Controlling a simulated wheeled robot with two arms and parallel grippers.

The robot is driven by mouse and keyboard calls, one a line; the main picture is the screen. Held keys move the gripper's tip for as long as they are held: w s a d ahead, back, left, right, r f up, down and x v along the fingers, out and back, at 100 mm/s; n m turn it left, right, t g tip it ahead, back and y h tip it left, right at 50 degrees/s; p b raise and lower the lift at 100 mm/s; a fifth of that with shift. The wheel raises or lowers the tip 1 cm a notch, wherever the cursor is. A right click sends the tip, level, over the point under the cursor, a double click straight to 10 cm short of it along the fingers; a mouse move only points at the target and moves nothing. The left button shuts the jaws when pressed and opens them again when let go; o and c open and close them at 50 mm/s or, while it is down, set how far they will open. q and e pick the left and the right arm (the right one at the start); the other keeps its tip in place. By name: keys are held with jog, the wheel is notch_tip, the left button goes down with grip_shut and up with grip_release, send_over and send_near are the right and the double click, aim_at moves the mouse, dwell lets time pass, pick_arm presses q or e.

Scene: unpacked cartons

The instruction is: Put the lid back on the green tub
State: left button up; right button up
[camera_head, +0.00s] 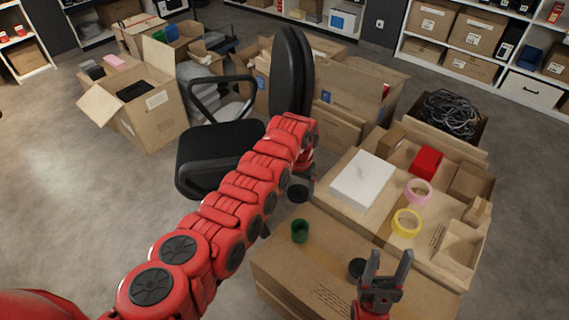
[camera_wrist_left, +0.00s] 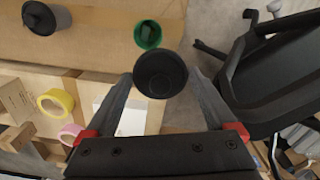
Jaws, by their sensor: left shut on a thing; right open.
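The green tub (camera_head: 300,231) stands open on the near brown carton; its green rim also shows in the left wrist view (camera_wrist_left: 148,32). My left gripper (camera_head: 306,182) is shut on a round black lid (camera_head: 298,193), which sits between its fingers in the left wrist view (camera_wrist_left: 160,75). In the head view the lid is just beyond the tub and apart from it; my red arm partly hides the gripper. My right gripper (camera_head: 388,259) is open and empty over the near carton. A dark cylindrical tub (camera_head: 356,268) stands just left of it.
On the carton tops to the right lie a white box (camera_head: 363,178), a red box (camera_head: 427,161), a pink tape roll (camera_head: 418,192) and a yellow tape roll (camera_head: 407,222). A black office chair (camera_head: 215,155) stands close behind my left arm.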

aim_at(301, 202)
pick_arm(q)
jog(key=shift+m, duration=0.4)
jog(key=s+f, duration=0.2)
jog(key=f, duration=0.1)
jog(key=s+d+f, duration=0.1)
jog(key=f, duration=0.1)
jog(key=shift+d+f, duration=0.1)
jog(key=shift+f, duration=0.15)
jog(key=f+b, duration=0.1)
jog(key=f, duration=0.1)
jog(key=f+b, duration=0.2)
jog(key=f, duration=0.1)
jog(key=shift+s+f, duration=0.25)
jog(key=shift+f, duration=0.1)
jog(key=shift+f+b, duration=0.65)
jog(key=shift+f, duration=0.3)
jog(key=shift+p, duration=0.3)
jog(key=shift+s+f, duration=0.1)
jog(key=shift+f, duration=0.05)
dwell(0.5)
